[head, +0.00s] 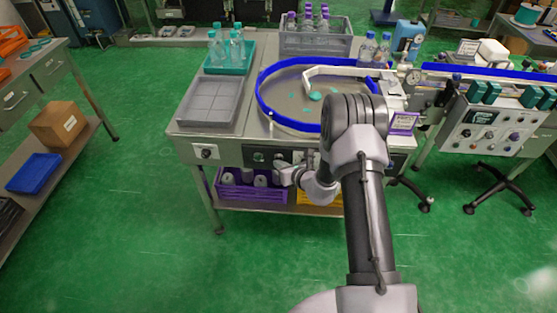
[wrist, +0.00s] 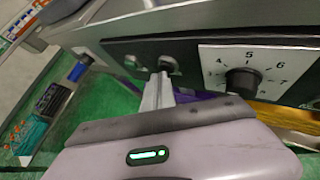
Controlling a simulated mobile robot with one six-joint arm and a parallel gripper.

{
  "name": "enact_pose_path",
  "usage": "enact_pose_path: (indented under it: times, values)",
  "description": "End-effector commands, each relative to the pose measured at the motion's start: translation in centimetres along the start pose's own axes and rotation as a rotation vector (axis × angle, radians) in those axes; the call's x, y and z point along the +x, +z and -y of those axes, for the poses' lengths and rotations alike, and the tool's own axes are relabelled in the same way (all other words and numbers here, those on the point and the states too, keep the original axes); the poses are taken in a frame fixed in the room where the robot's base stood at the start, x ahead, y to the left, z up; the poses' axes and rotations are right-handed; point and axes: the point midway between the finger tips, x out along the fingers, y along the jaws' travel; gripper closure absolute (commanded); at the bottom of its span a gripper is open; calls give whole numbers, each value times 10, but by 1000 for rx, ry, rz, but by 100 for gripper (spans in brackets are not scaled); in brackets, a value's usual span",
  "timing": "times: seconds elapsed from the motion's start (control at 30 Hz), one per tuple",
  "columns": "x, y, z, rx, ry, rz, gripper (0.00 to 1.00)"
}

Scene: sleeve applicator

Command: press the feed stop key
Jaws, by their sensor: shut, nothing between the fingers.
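The black control panel (wrist: 190,50) is on the front edge of the steel table and fills the upper part of the wrist view. It carries two small dark keys, a right one (wrist: 169,65) and a left one (wrist: 133,63). I cannot read a label that tells which is the feed stop key. My gripper (wrist: 161,80) is shut and empty, its fingertips just below the right key; I cannot tell whether they touch. In the head view my gripper (head: 281,168) is at the table's front panel, and the keys are too small to make out.
A black dial (wrist: 243,81) on a numbered white plate is to the right of the keys. A blue-rimmed turntable (head: 285,112) and a grey tray (head: 208,102) are on the table. A purple crate (head: 232,190) with bottles is below the panel. The green floor in front is clear.

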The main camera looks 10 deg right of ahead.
Motion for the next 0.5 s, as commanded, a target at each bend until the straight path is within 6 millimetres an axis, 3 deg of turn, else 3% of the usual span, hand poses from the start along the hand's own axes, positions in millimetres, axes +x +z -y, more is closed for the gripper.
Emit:
enact_pose_path:
  times: [0.5]
  values:
    - [-10,-7,-7,1,0,0,100]
